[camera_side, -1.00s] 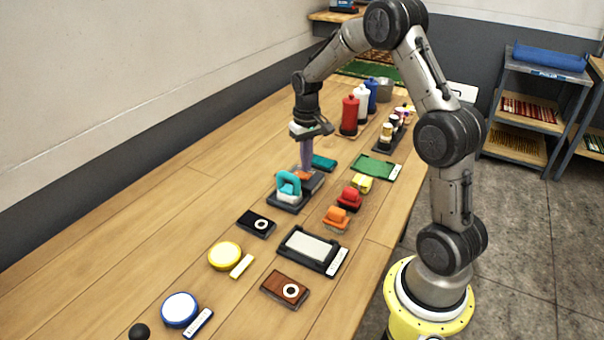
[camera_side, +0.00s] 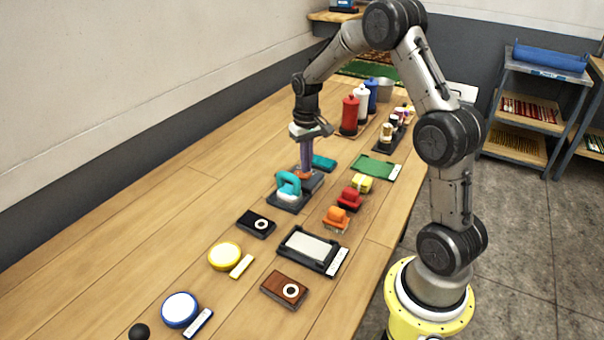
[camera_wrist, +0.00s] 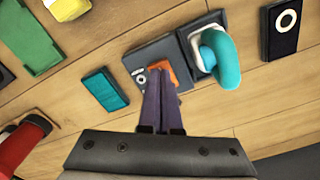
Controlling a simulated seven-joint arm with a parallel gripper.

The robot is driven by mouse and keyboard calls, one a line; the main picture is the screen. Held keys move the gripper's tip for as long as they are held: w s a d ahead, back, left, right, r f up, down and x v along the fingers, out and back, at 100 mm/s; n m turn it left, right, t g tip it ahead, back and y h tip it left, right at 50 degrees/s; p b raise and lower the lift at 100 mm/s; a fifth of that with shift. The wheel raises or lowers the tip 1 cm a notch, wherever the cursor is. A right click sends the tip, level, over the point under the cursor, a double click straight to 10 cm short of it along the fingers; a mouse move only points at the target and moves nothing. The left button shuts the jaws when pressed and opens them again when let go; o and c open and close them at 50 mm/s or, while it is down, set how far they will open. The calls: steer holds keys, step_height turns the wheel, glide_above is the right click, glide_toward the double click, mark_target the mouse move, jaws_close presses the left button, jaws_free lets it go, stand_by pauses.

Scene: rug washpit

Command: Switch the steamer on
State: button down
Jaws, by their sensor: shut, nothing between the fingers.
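The steamer appears to be the white device with a teal loop handle (camera_side: 289,186), upright on a dark base. It also shows in the wrist view (camera_wrist: 220,54). Beside it is a dark grey control box (camera_wrist: 143,56) with a small round dial (camera_wrist: 140,78) and an orange switch (camera_wrist: 159,70). My gripper (camera_side: 305,172) points down with its purple fingers shut and empty. In the wrist view my fingertips (camera_wrist: 161,72) are over or against the orange switch and partly hide it. I cannot tell whether they touch it or which way the switch is set.
A teal block (camera_side: 323,162) lies just behind the control box. A black block with a white ring (camera_side: 257,223) lies nearer the camera. Red and orange brushes (camera_side: 349,198) stand to the right. Red, white and blue bottles (camera_side: 349,112) stand farther back. The table's left side is clear.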

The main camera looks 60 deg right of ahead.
mark_target(305, 176)
steer(key=shift+f, duration=0.85)
stand_by(0.3)
steer(key=shift+r, duration=3.55)
steer(key=shift+w+a+r, duration=0.1)
steer(key=shift+w+a, duration=0.05)
steer(key=shift+a, duration=0.1)
steer(key=s+a+r+n+t, duration=0.2)
steer(key=s+a+r, duration=0.1)
steer(key=a+r, duration=0.35)
steer(key=s+a+r+n+t, duration=0.1)
steer(key=s+a+r+t, duration=0.1)
steer(key=s+a+r, duration=0.35)
steer(key=s+a+n, duration=0.1)
steer(key=s+a, duration=0.2)
steer(key=s, duration=0.4)
steer(key=s+a+f+n+t, duration=0.1)
steer(key=s+a+n, duration=0.1)
steer(key=s+a, duration=0.2)
steer(key=s, duration=0.3)
steer(key=shift+f+t, duration=0.25)
steer(key=shift+t, duration=0.05)
